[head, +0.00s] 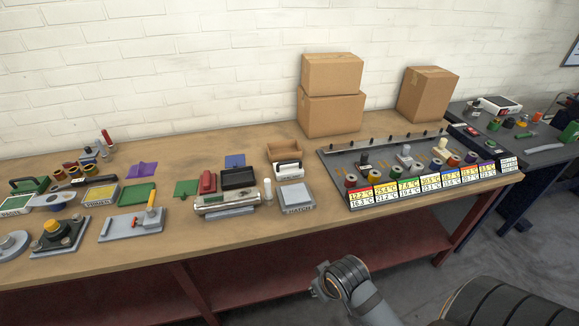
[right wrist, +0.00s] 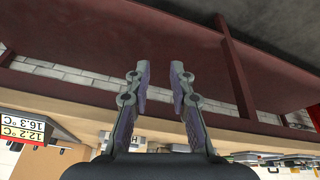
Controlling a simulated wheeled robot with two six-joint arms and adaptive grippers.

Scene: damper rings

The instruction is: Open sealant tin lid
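No object is clearly readable as the sealant tin. A silver box with a black handle (head: 287,170) stands near the middle, behind a grey plate labelled HATCH (head: 297,198). My right gripper (right wrist: 157,76) is open and empty in the right wrist view, its two fingers apart, facing the red underside of the bench. My left gripper is not in view.
The wooden bench (head: 262,225) has a clear front strip. A dark rack with several coloured spools and temperature labels (head: 400,190) stands on the right. Cardboard boxes (head: 332,112) stand at the back. A red lower shelf (head: 250,258) runs below.

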